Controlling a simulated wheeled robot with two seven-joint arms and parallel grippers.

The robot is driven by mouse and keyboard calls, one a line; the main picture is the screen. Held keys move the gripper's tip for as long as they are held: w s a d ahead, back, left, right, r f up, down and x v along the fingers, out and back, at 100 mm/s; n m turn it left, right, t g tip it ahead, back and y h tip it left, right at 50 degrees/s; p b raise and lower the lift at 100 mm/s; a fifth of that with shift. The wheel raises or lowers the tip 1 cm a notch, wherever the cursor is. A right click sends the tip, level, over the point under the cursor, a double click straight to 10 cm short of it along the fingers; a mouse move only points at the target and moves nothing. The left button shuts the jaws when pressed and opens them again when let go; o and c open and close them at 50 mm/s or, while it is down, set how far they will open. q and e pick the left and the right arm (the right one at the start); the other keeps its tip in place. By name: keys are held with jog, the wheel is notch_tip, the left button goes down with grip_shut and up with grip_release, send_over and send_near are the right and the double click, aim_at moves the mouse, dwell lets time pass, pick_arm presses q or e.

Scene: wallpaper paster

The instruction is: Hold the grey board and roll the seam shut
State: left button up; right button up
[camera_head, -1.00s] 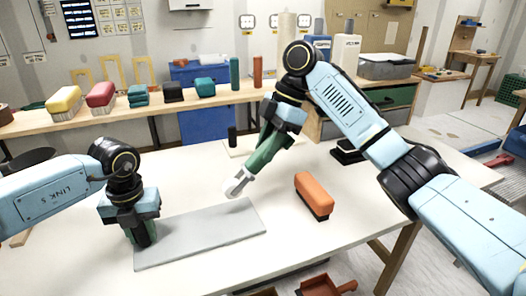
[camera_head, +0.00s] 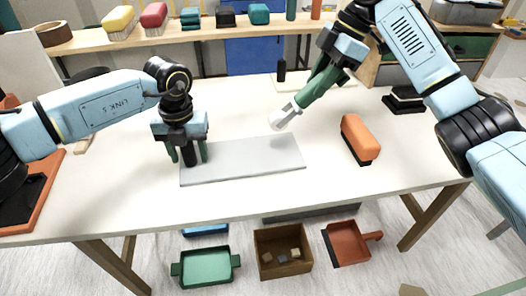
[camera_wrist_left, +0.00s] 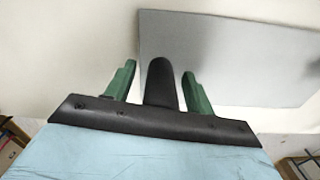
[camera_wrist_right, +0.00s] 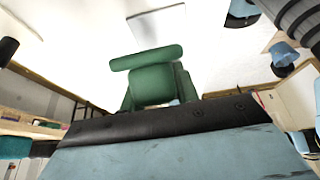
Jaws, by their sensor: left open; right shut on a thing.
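The grey board (camera_head: 245,160) lies flat on the white table. My left gripper (camera_head: 188,160) is at the board's left end, fingers pointing down. Its green fingers are spread in the left wrist view (camera_wrist_left: 160,85), with a black rounded piece between them and the board (camera_wrist_left: 235,55) beside and beyond. My right gripper (camera_head: 325,78) is shut on the green handle of the seam roller (camera_head: 318,85). The roller's pale head (camera_head: 284,117) is tilted down near the board's back right edge; contact cannot be told. The handle also shows in the right wrist view (camera_wrist_right: 150,82). No seam can be made out.
An orange-topped brush (camera_head: 360,138) stands right of the board. Below the table's front edge are a green tray (camera_head: 206,268), a brown box (camera_head: 283,262) and a red dustpan (camera_head: 350,243). A back bench holds several brushes and cloths. The table front is clear.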

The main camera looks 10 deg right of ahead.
pick_arm(q)
notch_tip(320, 180, up, 12)
dwell(0.4)
dwell(0.3)
